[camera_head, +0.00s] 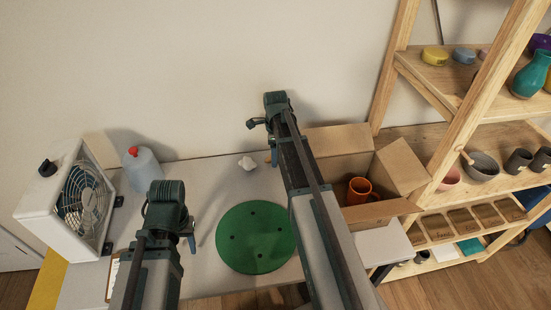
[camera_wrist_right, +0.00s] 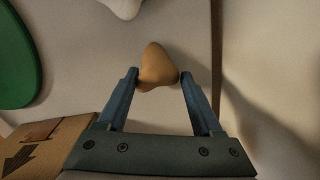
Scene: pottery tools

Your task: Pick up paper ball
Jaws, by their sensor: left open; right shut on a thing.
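The paper ball (camera_head: 247,163) is a white crumpled lump on the table near its back edge. Its lower part also shows at the top of the right wrist view (camera_wrist_right: 122,7). My right gripper (camera_wrist_right: 158,80) is shut on a tan, rounded wedge-shaped piece (camera_wrist_right: 157,66), with one finger on each side of it. In the head view, the tan piece (camera_head: 267,157) is just right of the paper ball and partly hidden by my right arm. My left gripper (camera_head: 191,243) is open at the lower left, well apart from the paper ball; its fingers are mostly hidden.
A green disc (camera_head: 256,238) lies in front of the paper ball. A cardboard box (camera_head: 380,212) holding an orange mug (camera_head: 360,190) is right of my right arm. Wooden shelves (camera_head: 450,120) are at right.

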